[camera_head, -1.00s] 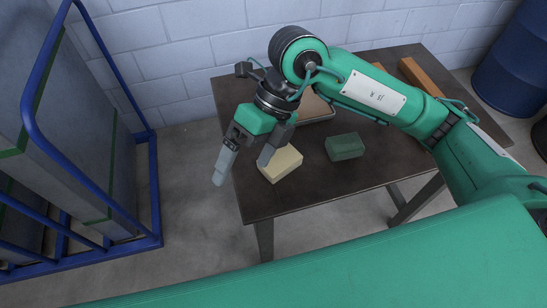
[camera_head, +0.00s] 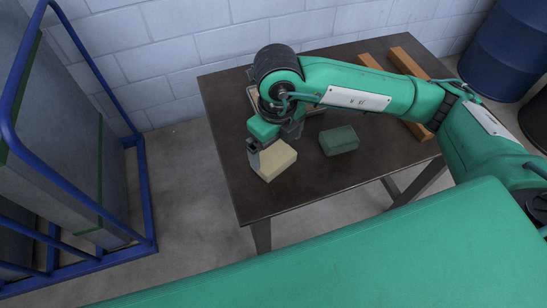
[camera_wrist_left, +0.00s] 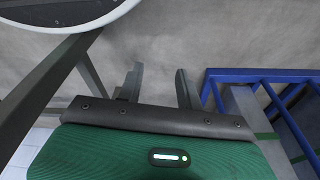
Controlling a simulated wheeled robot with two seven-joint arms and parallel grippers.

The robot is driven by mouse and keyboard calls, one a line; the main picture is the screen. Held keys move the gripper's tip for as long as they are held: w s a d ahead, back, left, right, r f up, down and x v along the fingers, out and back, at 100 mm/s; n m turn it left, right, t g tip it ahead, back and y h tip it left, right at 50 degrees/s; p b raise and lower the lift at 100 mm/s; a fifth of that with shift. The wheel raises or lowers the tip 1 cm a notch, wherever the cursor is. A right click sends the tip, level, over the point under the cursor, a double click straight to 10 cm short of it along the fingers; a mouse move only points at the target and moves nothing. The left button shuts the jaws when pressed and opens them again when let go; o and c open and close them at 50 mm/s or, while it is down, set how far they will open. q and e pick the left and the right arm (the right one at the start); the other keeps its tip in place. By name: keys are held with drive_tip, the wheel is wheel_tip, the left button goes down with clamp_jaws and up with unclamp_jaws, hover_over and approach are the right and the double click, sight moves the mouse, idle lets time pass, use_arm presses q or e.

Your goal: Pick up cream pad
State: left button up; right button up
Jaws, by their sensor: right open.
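The cream pad (camera_head: 275,161) is a pale block lying on the dark table, near its left edge, in the head view. My right gripper (camera_head: 271,150) is open and low over the pad's far part. One finger shows at the pad's left side; the other is partly hidden behind the pad and hand, so I cannot tell whether either touches. My left gripper (camera_wrist_left: 159,72) shows in the left wrist view with its two fingers apart and nothing between them. It is outside the head view.
A green block (camera_head: 339,140) lies right of the cream pad on the dark table (camera_head: 330,185). Orange-brown bars (camera_head: 408,64) lie at the table's back right. A blue-framed cart (camera_head: 147,190) stands left, with floor between. Blue drum (camera_head: 506,45) stands at the back right.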

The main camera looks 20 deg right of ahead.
sight(274, 156)
drive_tip(key=f, duration=0.4)
drive_tip(key=shift+w+a+f, duration=0.2)
drive_tip(key=shift+w+a, duration=0.05)
drive_tip(key=shift+f, duration=0.4)
use_arm(q)
drive_tip(key=shift+s+a+f, duration=0.1)
drive_tip(key=shift+s+f, duration=0.2)
drive_tip(key=shift+f, duration=0.2)
drive_tip(key=shift+s+f, duration=0.25)
drive_tip(key=shift+f, duration=0.25)
use_arm(e)
drive_tip(key=c, duration=0.8)
use_arm(q)
drive_tip(key=shift+w+r, duration=0.2)
drive_tip(key=shift+w, duration=0.05)
use_arm(e)
drive_tip(key=shift+r, duration=0.1)
